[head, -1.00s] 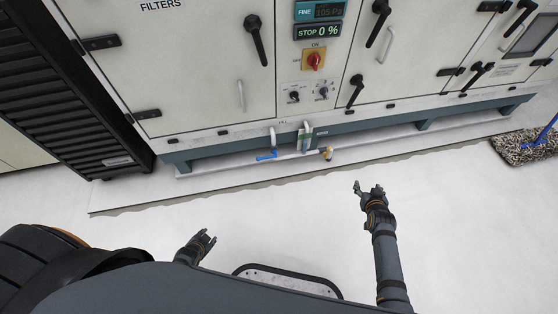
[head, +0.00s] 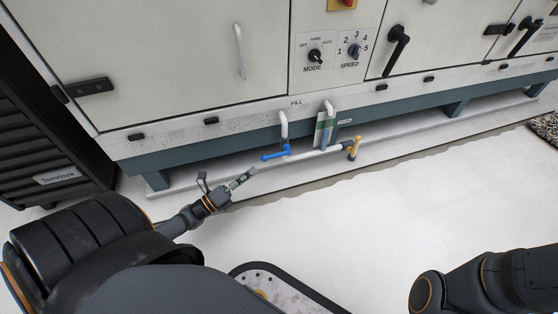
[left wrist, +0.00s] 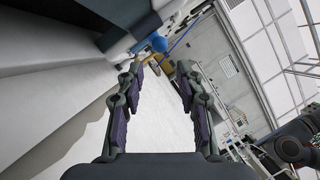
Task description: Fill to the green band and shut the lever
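The blue lever (head: 275,154) sits on the white pipe below the FILL label, under the left white elbow. Its blue end (left wrist: 158,43) also shows in the left wrist view, just beyond the fingertips. A gauge with a green band (head: 322,130) stands to the right of the lever; its liquid level is too small to read. A yellow lever (head: 354,148) is farther right on the pipe. My left gripper (head: 227,180) is open and empty, to the left of and slightly below the blue lever, apart from it. My right gripper is out of view.
The white cabinet (head: 160,70) with black handles and MODE and SPEED knobs rises above a blue-grey base rail (head: 225,145). A dark louvred unit (head: 55,150) stands at left. The pale floor (head: 340,230) in front is clear. A mat edge (head: 545,125) shows at far right.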

